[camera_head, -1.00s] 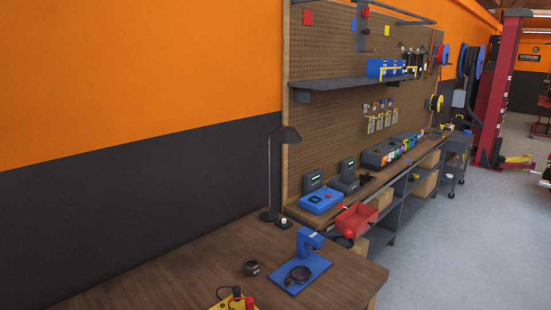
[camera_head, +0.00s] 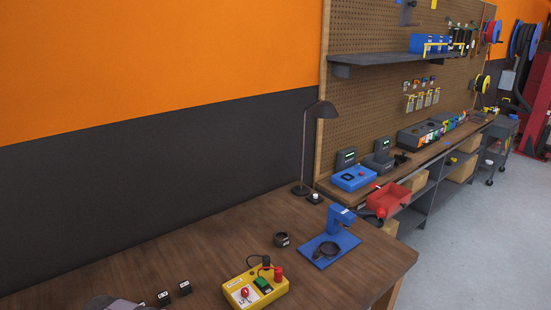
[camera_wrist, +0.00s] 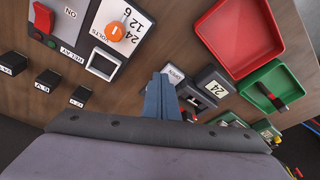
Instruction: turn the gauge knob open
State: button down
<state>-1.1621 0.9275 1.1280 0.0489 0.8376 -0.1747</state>
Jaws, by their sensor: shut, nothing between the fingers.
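My gripper (camera_wrist: 163,95) is in the wrist view, with its blue-grey fingers together and nothing between them. A small label reading OPEN (camera_wrist: 176,73) lies just right of the fingertips, beside a dark device (camera_wrist: 196,99) partly hidden by the fingers. I cannot make out a gauge knob there. An orange round knob (camera_wrist: 115,31) sits up and left of the fingers, on a white panel marked VOLTS with 24, 12 and 6; the gripper is apart from it. The gripper's fingers do not show in the head view.
A red tray (camera_wrist: 232,38) and a green tray (camera_wrist: 278,92) are on the right. Small black blocks (camera_wrist: 47,78) and a red switch (camera_wrist: 43,20) are on the left. In the head view a yellow box (camera_head: 254,288), a blue stand (camera_head: 330,247) and a lamp (camera_head: 318,110) stand on the wooden bench.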

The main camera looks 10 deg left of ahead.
notch_tip(320, 180, up, 6)
jog(key=p, duration=0.3)
jog(key=shift+f+p, duration=0.15)
jog(key=shift+p, duration=0.2)
jog(key=w+d+r+m+h+b, duration=0.1)
jog(key=w+d+m, duration=0.45)
jog(key=d, duration=1.05)
jog(key=w+d+r+m+h+b, duration=0.1)
jog(key=w+d+r+m, duration=0.1)
jog(key=w+d, duration=0.95)
jog(key=s+d+f+m, duration=0.1)
jog(key=s+d+m, duration=0.1)
jog(key=s+d, duration=0.4)
jog(key=s+d+f+m+b, duration=0.1)
jog(key=s+d+m, duration=0.2)
jog(key=d, duration=1)
jog(key=s+d+f+m, duration=0.1)
jog(key=s+d+m, duration=0.1)
jog(key=s+d, duration=0.7)
jog(key=shift+s+d+f+g+h, duration=0.15)
jog(key=shift+d+f+g+h, duration=0.1)
jog(key=shift+g+h, duration=0.15)
